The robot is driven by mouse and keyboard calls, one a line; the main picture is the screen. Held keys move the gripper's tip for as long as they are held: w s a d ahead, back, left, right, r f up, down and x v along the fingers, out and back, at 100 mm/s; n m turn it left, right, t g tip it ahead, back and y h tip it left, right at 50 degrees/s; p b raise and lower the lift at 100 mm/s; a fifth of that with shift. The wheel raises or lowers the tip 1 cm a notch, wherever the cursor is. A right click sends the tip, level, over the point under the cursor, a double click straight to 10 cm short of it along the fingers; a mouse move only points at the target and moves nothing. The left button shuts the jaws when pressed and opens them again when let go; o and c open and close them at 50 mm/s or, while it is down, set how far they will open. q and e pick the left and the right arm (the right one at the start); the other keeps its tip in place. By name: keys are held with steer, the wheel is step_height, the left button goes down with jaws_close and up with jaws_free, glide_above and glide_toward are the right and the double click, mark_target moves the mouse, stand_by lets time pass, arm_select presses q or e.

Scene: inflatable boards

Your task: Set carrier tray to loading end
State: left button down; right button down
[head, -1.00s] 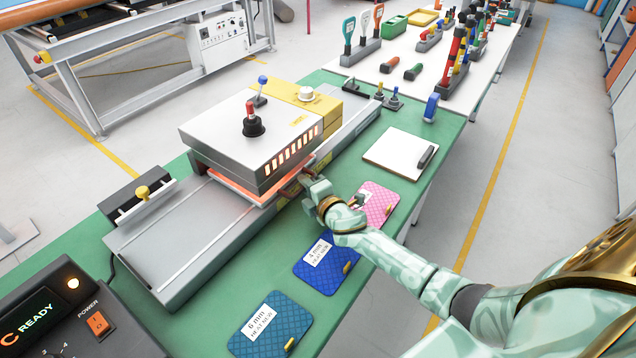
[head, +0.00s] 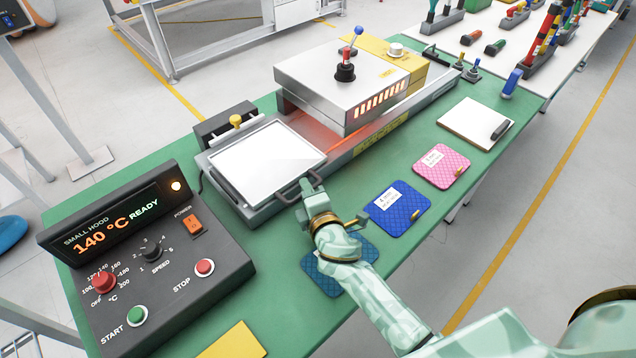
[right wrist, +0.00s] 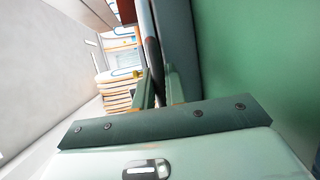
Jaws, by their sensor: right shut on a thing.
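The carrier tray (head: 268,155) is a flat white plate in a grey frame with dark handles. In the head view it lies on the near left end of the grey track (head: 240,203), outside the heating hood (head: 345,88). My right gripper (head: 303,190) is shut on the tray's dark handle (head: 290,193) at its near right side. My left gripper is not in view.
A control box (head: 150,265) reading 140 °C READY stands at the left. A blue pad (head: 400,210) and a pink pad (head: 442,165) lie right of the track. My right arm partly covers another blue pad (head: 322,272). A yellow-knobbed block (head: 228,122) stands behind the tray.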

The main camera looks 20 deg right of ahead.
steer(key=shift+s+a+f, duration=0.15)
steer(key=shift+a, duration=0.15)
steer(key=c, duration=1.5)
jaws_free()
steer(key=shift+s+a, duration=0.1)
steer(key=shift+a, duration=0.1)
steer(key=shift+o, duration=0.2)
steer(key=shift+d, duration=0.1)
steer(key=s+r, duration=0.1)
steer(key=s, duration=0.4)
steer(key=s+r, duration=0.1)
steer(key=s, duration=0.4)
steer(key=s+r, duration=0.1)
steer(key=s, duration=0.4)
steer(key=shift+s, duration=0.2)
steer(key=shift+s+r, duration=0.2)
steer(key=shift+s, duration=0.1)
